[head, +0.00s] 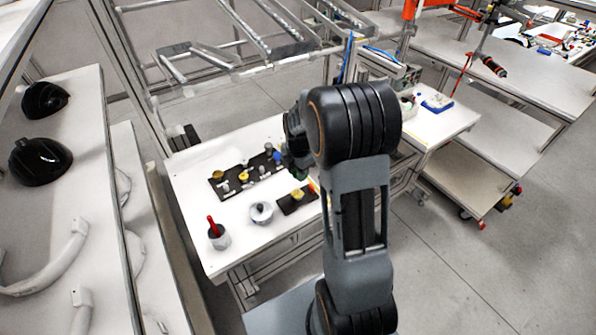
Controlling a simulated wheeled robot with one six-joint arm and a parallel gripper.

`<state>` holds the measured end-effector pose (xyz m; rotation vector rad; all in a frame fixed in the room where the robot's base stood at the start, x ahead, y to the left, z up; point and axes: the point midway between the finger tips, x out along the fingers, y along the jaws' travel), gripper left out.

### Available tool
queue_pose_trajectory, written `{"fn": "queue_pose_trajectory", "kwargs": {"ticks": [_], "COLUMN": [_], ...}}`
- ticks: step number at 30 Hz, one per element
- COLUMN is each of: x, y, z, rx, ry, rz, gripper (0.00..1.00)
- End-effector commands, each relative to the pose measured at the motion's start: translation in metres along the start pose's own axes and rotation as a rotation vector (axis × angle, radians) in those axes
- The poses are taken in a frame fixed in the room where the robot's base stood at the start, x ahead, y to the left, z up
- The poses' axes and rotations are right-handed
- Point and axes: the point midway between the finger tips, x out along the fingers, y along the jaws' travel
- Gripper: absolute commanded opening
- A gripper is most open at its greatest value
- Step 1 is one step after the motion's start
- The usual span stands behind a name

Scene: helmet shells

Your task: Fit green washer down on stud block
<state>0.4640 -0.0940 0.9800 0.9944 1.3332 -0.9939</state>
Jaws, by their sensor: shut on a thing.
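My gripper (297,164) is small in the head view and mostly hidden behind my own arm. It is over the right part of the white table, shut on the green washer (300,175), of which only a small dark green patch shows. A long black block (231,188) with several upright studs lies to the left; a yellow piece, a blue piece and grey pieces show on it. A smaller black block (288,207) with a yellow piece on it lies nearer, below my gripper in the picture. I cannot tell which is the stud block, or how high the washer is above the table.
A grey cup (220,241) with a red item and a round whitish-grey pot (262,213) stand at the table's (195,170) near left. Black helmet shells (40,161) lie on a shelf at far left. A metal rack stands behind.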

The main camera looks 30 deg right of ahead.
Motion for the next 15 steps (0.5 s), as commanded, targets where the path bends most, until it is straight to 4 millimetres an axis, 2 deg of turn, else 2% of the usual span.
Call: {"fn": "queue_pose_trajectory", "kwargs": {"ticks": [8,15], "x": [0.013,0.033], "y": [0.000,0.000], "z": [0.000,0.000], "rx": [-0.001,0.000], "ry": [0.001,0.001], "rz": [0.000,-0.001], "gripper": [0.12,0.12]}}
